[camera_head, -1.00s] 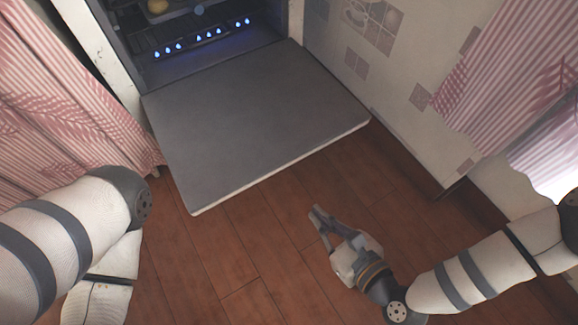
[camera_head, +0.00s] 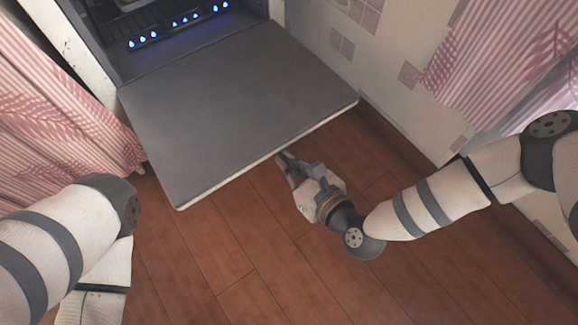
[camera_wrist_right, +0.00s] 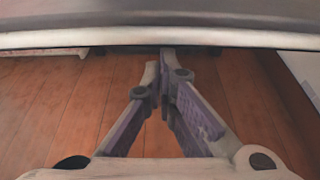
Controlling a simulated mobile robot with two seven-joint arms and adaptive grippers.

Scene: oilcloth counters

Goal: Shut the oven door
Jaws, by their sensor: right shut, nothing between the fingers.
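The oven door (camera_head: 235,105) is a flat grey panel with a pale edge, folded down and open in front of the oven (camera_head: 185,45). Its edge (camera_wrist_right: 160,38) spans the top of the right wrist view. My right gripper (camera_head: 284,160) is shut and empty, with its tips at the door's outer edge, right of the middle. In the right wrist view the fingertips (camera_wrist_right: 166,60) reach just below that edge; I cannot tell whether they touch it. My left arm comes in at the left, but its gripper is out of view.
Small blue flames (camera_head: 185,22) burn inside the oven. Pink striped curtains hang at the left (camera_head: 60,110) and right (camera_head: 495,60). A tiled wall (camera_head: 400,65) stands right of the door. The wooden floor (camera_head: 240,270) in front is clear.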

